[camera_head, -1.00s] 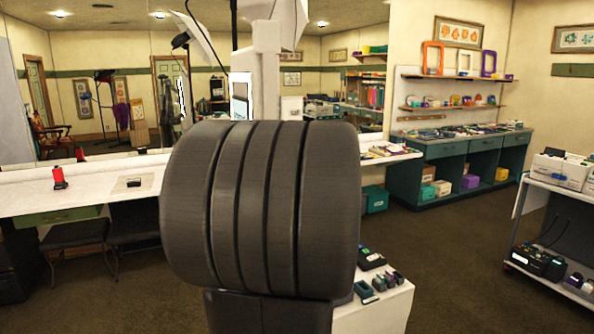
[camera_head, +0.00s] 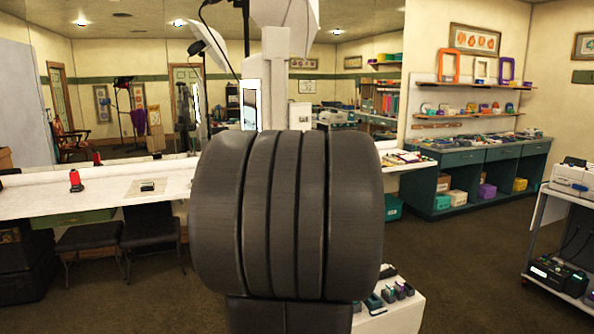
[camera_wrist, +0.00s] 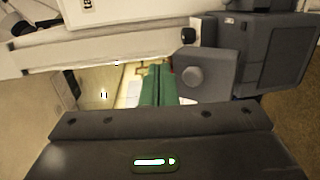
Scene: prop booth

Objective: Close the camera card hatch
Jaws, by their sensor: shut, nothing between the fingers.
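In the wrist view my gripper (camera_wrist: 158,68) shows as two green fingers pressed together, rising from a dark body with a lit green-white lamp. Nothing shows between them. In the head view a large dark ribbed part of my arm fills the middle and hides my gripper. I cannot make out the camera card hatch in either view. A small black object (camera_head: 148,187) lies on a pale mat (camera_head: 131,188) on the white counter at left; it is too small to tell what it is.
The long white counter (camera_head: 38,201) holds a red spool-like object (camera_head: 75,180); dark chairs (camera_head: 150,230) stand under it. A low white stand (camera_head: 405,318) with small items is partly behind my arm. A cart (camera_head: 535,245) stands at right. Brown carpet is open between.

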